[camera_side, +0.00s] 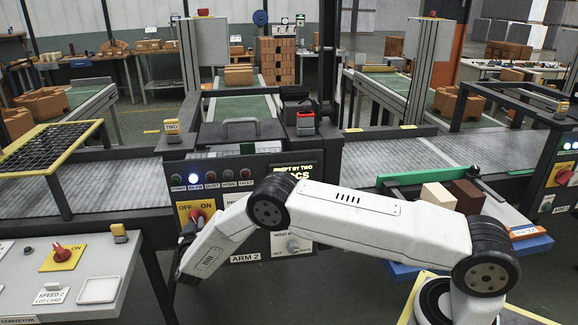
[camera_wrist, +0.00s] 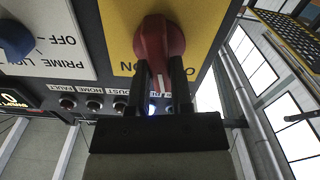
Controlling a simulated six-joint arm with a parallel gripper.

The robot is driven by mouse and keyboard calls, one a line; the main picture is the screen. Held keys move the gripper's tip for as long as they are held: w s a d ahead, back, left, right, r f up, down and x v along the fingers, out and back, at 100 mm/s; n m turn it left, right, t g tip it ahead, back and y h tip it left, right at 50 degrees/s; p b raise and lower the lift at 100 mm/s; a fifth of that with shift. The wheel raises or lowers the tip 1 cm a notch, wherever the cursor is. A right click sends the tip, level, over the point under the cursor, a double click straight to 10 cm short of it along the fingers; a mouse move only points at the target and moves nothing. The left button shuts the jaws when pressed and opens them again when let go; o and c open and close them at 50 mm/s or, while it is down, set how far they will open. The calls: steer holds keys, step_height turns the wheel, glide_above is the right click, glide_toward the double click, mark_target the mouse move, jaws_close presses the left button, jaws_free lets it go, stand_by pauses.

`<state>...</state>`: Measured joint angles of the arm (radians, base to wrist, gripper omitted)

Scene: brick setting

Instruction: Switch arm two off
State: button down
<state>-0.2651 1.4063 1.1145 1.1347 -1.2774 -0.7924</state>
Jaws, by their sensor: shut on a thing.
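A red rotary switch knob (camera_side: 197,215) sits on a yellow plate marked OFF and ON, on the dark panel (camera_side: 262,172) labelled ARM 2. In the wrist view the knob (camera_wrist: 160,42) is large, and its white-marked handle points down the picture, between my fingers. The lettering there appears upside down; ON is partly visible and OFF is hidden. My gripper (camera_wrist: 166,88) is shut on the knob's handle, one dark finger on each side. In the side view my gripper (camera_side: 188,234) reaches the plate's lower left, with its fingertips hard to make out.
A blue knob (camera_wrist: 14,40) is on the neighbouring white plate. A row of indicators (camera_side: 210,178) above the switch has one glowing bluish-white. Another red switch (camera_side: 62,253) is on the left console. A conveyor runs behind; cream (camera_side: 438,196) and brown (camera_side: 466,195) blocks sit at right.

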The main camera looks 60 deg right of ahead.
steer(key=n, duration=0.6)
steer(key=shift+w+a+f, duration=0.1)
steer(key=shift+a, duration=0.05)
stand_by(0.3)
steer(key=c, duration=0.5)
jaws_free()
steer(key=shift+v, duration=3.9)
